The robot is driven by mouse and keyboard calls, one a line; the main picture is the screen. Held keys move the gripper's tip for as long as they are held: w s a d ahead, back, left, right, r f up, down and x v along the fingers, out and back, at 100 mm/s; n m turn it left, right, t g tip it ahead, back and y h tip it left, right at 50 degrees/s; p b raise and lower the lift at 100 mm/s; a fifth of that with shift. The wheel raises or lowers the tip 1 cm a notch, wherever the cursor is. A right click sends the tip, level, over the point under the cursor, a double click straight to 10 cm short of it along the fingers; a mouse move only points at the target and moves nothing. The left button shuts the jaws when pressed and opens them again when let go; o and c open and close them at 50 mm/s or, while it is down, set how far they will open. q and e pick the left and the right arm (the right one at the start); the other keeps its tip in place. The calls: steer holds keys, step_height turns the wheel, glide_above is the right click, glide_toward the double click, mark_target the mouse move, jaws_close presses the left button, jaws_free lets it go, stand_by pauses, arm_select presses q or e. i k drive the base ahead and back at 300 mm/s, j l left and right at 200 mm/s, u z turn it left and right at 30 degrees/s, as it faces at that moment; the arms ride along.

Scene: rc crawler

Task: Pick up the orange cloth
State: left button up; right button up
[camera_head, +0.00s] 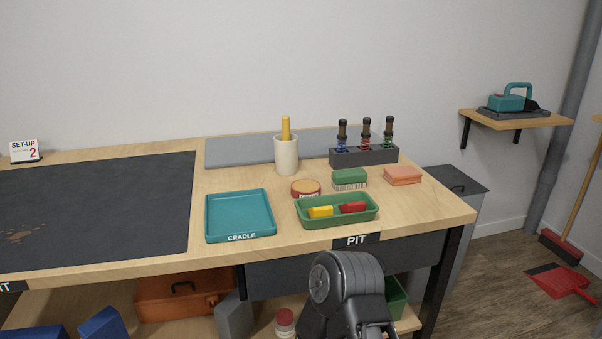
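The orange cloth (403,175) looks like a small folded block. It lies flat on the wooden bench top near its right end, to the right of a green-topped brush (349,178) and apart from it. A dark, rounded link of one of my arms rises at the bottom middle, in front of the bench's front edge and well below the cloth. No gripper fingers show in this view. Nothing is touching the cloth.
A teal tray (240,234) lies left. Bench top right of the cloth is clear.

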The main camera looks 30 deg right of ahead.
mark_target(401, 175)
steer(key=z, duration=1.7)
